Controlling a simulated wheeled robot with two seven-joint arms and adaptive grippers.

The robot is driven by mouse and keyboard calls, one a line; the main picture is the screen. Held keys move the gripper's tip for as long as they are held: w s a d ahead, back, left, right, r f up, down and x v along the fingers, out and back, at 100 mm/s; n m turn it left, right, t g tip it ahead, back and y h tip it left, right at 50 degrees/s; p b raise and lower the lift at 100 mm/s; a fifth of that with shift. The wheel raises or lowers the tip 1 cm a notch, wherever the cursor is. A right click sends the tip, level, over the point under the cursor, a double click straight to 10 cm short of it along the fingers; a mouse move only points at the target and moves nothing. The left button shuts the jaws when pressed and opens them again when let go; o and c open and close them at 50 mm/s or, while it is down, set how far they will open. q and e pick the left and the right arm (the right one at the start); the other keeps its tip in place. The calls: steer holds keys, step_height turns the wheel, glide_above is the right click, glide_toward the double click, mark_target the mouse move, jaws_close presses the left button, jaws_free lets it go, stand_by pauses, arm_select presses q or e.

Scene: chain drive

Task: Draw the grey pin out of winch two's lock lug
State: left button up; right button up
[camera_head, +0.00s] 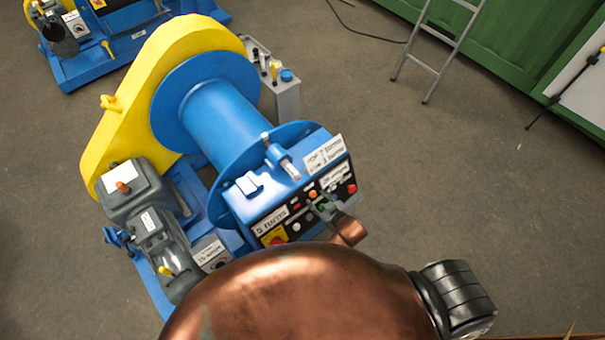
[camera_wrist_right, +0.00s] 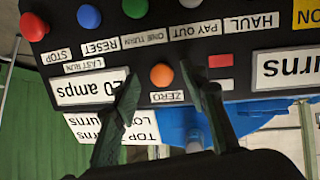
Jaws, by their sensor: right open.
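A blue lock lug (camera_head: 275,154) stands on top of the near winch's control box, and a grey pin (camera_head: 288,167) shows in it. In the right wrist view, a grey piece that looks like the pin (camera_wrist_right: 194,141) shows against blue, partly hidden behind the gripper. My right gripper (camera_head: 325,208) is open and empty in front of the control panel, below and right of the lug. In the right wrist view, its fingers (camera_wrist_right: 170,90) stand apart on either side of the orange ZERO button, with nothing between them. I cannot read a winch number. My left gripper is not in view.
The control panel (camera_head: 304,208) carries several coloured buttons close to my right gripper. The blue drum (camera_head: 220,105) and yellow chain guard (camera_head: 150,75) stand behind. A grey lever box (camera_head: 286,102) stands beyond the drum. Another winch (camera_head: 130,45) is at top left. Open floor lies right.

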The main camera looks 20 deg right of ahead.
mark_target(291, 170)
steer(key=w+a+r+t, duration=0.1)
steer(key=r, duration=0.3)
steer(key=w+a+r+n+y+p, duration=0.1)
steer(key=w+a+r, duration=0.1)
steer(key=r, duration=0.2)
steer(key=w+a+r+t+y, duration=0.1)
steer(key=a+r, duration=0.1)
steer(key=r, duration=0.2)
steer(key=shift+w+a+t+p, duration=0.2)
steer(key=shift+w+t+p, duration=0.1)
steer(key=shift+w+p, duration=0.1)
steer(key=shift+w+a+f+n, duration=0.1)
steer(key=shift+w+a+n, duration=0.05)
steer(key=shift+w+n, duration=0.15)
steer(key=shift+x, duration=3.55)
steer(key=shift+s+f, duration=0.1)
steer(key=shift+c, duration=0.4)
jaws_close()
